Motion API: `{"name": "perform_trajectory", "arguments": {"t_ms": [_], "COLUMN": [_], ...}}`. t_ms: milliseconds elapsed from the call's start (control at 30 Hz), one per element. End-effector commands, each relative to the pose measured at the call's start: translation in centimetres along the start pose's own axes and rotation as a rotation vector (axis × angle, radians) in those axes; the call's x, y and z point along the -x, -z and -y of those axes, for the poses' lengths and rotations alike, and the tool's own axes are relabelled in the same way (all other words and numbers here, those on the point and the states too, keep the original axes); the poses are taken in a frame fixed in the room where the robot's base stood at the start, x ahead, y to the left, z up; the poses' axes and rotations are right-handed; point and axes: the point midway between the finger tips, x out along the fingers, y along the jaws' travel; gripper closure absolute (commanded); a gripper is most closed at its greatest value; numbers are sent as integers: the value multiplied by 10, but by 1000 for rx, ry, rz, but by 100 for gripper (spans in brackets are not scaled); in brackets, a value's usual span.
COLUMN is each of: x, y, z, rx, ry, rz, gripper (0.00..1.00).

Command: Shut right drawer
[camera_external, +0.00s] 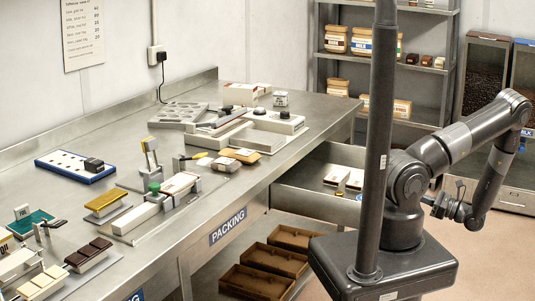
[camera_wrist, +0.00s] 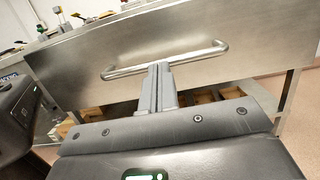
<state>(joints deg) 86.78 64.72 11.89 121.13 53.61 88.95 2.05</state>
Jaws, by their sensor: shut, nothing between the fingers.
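The right drawer (camera_external: 300,197) stands open under the steel packing table in the external view, with pale boxes inside. Its front is mostly hidden there by my column and arm. In the wrist view the plain metal drawer front (camera_wrist: 110,55) fills the upper middle, with a curved bar handle (camera_wrist: 200,54) across it. My gripper (camera_wrist: 159,66) is shut and empty, its fingertips pointing at the drawer front around the middle of the handle bar. I cannot tell whether they touch it. In the external view my gripper (camera_external: 440,205) is right of the column, partly hidden.
The packing table (camera_external: 262,180) holds trays, moulds and chocolate bars. Brown crates (camera_external: 257,282) lie on the shelf below. A shelf rack (camera_external: 447,60) with jars and dark cabinets (camera_external: 484,75) stand behind my arm. Floor (camera_external: 500,265) is clear at right.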

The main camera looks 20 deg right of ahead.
Motion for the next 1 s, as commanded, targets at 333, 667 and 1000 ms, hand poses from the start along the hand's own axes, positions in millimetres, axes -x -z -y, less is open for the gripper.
{"name": "perform_trajectory", "arguments": {"t_ms": [333, 667, 1000], "x": [-29, -111, -205], "y": [6, 21, 39], "z": [-1, -1, -1], "rx": [-3, -5, -4], "ry": [-4, -7, -7], "rz": [2, 3, 3], "gripper": [100, 100, 100]}}
